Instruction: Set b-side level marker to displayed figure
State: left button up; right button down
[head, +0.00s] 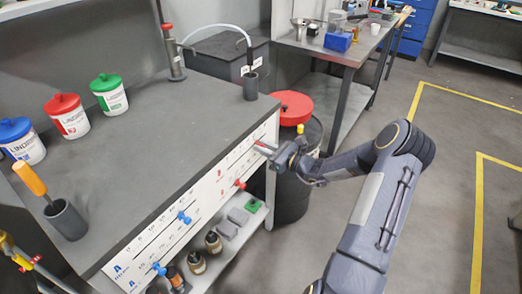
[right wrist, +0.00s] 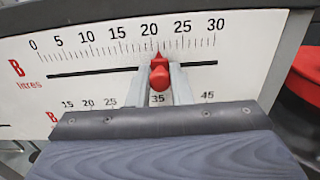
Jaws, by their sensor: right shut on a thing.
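The white scale panel (head: 213,187) runs along the front of the grey bench. In the right wrist view its upper red "B litres" scale (right wrist: 110,45) runs from 0 to 30 over a dark slot. My right gripper (head: 264,149) is shut on the red B marker (right wrist: 159,72) on this slot. The marker's tip points just right of 20, at about 21. A second B scale below is partly hidden by my gripper. In the head view another red marker (head: 240,184) and two blue markers, upper (head: 184,217) and lower (head: 159,269), sit on the panel. I see no readable displayed figure.
Lidded tubs with blue (head: 22,141), red (head: 67,116) and green (head: 109,95) lids stand on the bench. A red-lidded drum (head: 291,108) stands just beyond the panel's far end. A shelf with jars (head: 213,242) lies below. Open floor is to the right.

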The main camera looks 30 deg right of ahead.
jog(key=c, duration=1.3)
grip_release()
jog(key=v, duration=0.7)
jog(key=shift+s+d, duration=0.15)
jog(key=shift+s, duration=0.25)
